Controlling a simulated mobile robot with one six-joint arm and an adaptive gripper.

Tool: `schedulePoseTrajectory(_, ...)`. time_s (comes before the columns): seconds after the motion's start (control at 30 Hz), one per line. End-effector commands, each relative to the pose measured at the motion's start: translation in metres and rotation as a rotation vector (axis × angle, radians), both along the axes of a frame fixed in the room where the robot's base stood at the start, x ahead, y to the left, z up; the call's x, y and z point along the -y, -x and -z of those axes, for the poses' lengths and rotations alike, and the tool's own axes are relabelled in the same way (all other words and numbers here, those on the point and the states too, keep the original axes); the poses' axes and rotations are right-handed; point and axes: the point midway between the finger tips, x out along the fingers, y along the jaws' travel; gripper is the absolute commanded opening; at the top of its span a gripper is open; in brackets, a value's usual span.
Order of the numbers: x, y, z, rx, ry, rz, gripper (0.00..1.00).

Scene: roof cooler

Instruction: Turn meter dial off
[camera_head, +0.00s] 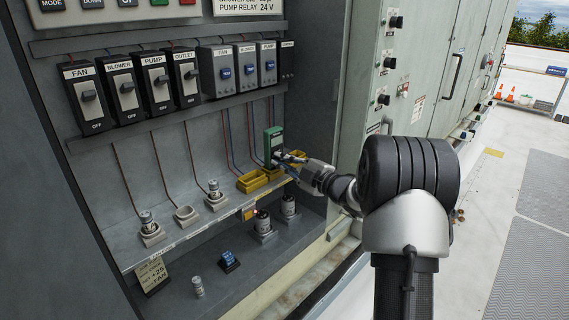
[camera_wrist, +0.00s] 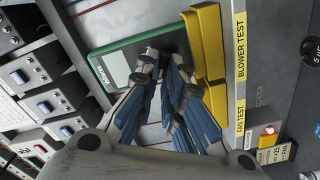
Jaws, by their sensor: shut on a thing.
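The meter (camera_head: 273,137) is a green box with a pale screen, standing at the right end of the grey shelf. It also shows in the wrist view (camera_wrist: 150,43), behind my fingers. My gripper (camera_head: 284,157) reaches in from the right, its fingertips at the lower part of the meter's face. In the wrist view my gripper (camera_wrist: 166,68) has its fingers close together at the meter and shut on the dial. The dial is hidden by the fingertips, so its setting cannot be read.
Yellow bins (camera_head: 252,181) stand beside the meter, close to my fingers. Fan, blower, pump and outlet switches (camera_head: 123,92) line the panel above. Cylindrical parts in sockets (camera_head: 215,190) stand along the shelf. The cabinet's side wall (camera_head: 336,110) is right of the meter.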

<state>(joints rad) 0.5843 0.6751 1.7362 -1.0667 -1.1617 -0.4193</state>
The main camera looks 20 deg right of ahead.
Motion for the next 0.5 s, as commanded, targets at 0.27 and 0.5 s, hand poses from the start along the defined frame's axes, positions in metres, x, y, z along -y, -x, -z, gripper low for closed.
schedulePoseTrajectory(0.27, -0.0003, -0.0001, -0.0002, 0.000, -0.001, -0.001, 0.17)
schedulePoseTrajectory(0.5, -0.0002, -0.0001, 0.0001, 0.000, -0.002, -0.001, 0.29)
